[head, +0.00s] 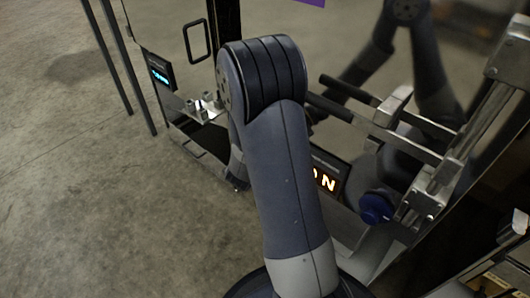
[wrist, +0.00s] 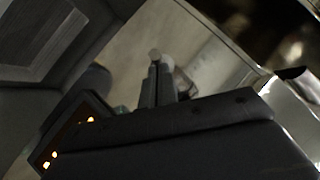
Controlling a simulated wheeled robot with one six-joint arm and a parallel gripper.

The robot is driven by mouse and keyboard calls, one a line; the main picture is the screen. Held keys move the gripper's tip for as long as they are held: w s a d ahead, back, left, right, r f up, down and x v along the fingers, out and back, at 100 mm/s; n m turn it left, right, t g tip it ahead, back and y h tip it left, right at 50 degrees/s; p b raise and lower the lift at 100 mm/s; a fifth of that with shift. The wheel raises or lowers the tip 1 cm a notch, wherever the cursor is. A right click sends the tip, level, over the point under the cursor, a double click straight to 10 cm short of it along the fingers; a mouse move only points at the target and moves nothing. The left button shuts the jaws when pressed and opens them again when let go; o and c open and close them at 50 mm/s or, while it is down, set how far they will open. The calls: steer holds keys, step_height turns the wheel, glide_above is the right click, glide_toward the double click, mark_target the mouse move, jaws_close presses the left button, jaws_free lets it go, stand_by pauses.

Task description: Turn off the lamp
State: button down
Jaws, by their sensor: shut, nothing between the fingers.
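A dark display panel (head: 326,181) with lit orange letters, of which an "N" shows clearly, sits on the trailer at centre right in the head view. My arm hides its left part. A blue round knob (head: 376,208) sits to its right. A panel with orange lights (wrist: 76,134) also shows at the lower left of the wrist view. My gripper (wrist: 155,58) is shut and empty in the wrist view, with its fingers together. It is mostly hidden behind my arm in the head view. I cannot tell whether it touches anything. No lamp is clearly recognisable.
A second panel with blue lit characters (head: 158,73) is at upper left, near a black rectangular handle (head: 197,41). Metal bars and a latch (head: 393,106) stick out on the right. A reflective metal wall stands behind. Open concrete floor (head: 75,190) lies at left.

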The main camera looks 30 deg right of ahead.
steer(key=shift+f, duration=0.1)
stand_by(0.3)
steer(key=shift+r+p, duration=0.75)
steer(key=shift+r, duration=0.05)
